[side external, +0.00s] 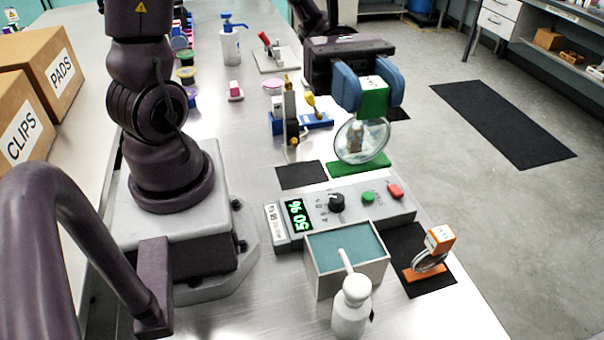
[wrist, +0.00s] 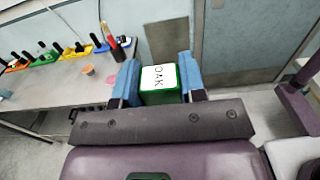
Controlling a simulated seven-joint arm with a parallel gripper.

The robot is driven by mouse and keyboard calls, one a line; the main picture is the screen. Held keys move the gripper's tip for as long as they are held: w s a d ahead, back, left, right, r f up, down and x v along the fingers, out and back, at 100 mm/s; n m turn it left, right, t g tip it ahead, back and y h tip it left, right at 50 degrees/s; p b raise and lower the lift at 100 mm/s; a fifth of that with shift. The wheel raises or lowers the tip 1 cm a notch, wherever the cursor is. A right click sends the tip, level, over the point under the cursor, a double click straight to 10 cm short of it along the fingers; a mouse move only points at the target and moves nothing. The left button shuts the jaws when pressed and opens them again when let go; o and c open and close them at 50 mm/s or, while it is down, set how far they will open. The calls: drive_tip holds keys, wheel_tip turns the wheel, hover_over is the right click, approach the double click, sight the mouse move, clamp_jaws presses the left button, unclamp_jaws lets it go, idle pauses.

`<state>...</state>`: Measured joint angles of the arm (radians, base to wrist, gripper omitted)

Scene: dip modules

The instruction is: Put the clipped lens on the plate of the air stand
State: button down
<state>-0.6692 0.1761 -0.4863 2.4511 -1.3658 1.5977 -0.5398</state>
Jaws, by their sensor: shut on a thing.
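My gripper (side external: 374,92) has blue fingers shut on a green clip (side external: 373,102) with a white label. The wrist view shows the clip (wrist: 160,92) between the fingers, and its label reads OAK. A round clear lens (side external: 362,140) hangs below the clip in the side view. The lens is upright, in front of or over a green base (side external: 358,166); I cannot tell whether they touch. An orange-and-white clip (side external: 439,239) with a lens stands at an orange base (side external: 425,272). No label that I can read names the air stand.
A grey control box (side external: 350,211) with a display, knob and buttons sits near the green base. In front are an open teal-filled bath (side external: 347,243) and a white bottle (side external: 350,312). A blue stand with upright parts (side external: 291,120) is left of the lens.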

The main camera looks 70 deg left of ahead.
wheel_tip(320, 180, up, 4)
drive_tip(key=shift+f, duration=0.25)
drive_tip(key=s+a+f+m+g+y, duration=0.6)
drive_tip(key=s+f+m+g+y, duration=0.25)
drive_tip(key=s+m+g, duration=0.5)
drive_tip(key=a+m+g+y, duration=0.4)
drive_tip(key=a+m+y, duration=0.4)
drive_tip(key=a+y, duration=0.5)
drive_tip(key=w+a+r+m+t+y, duration=0.4)
drive_tip(key=w+m+t+y, duration=0.3)
drive_tip(key=t, duration=0.2)
drive_tip(key=w+a+r+m+t+y, duration=0.4)
drive_tip(key=w+m+t+y, duration=0.3)
drive_tip(key=m+t+y, duration=0.15)
wheel_tip(320, 180, down, 28)
drive_tip(key=n+h, duration=0.1)
drive_tip(key=shift+s+d, duration=0.25)
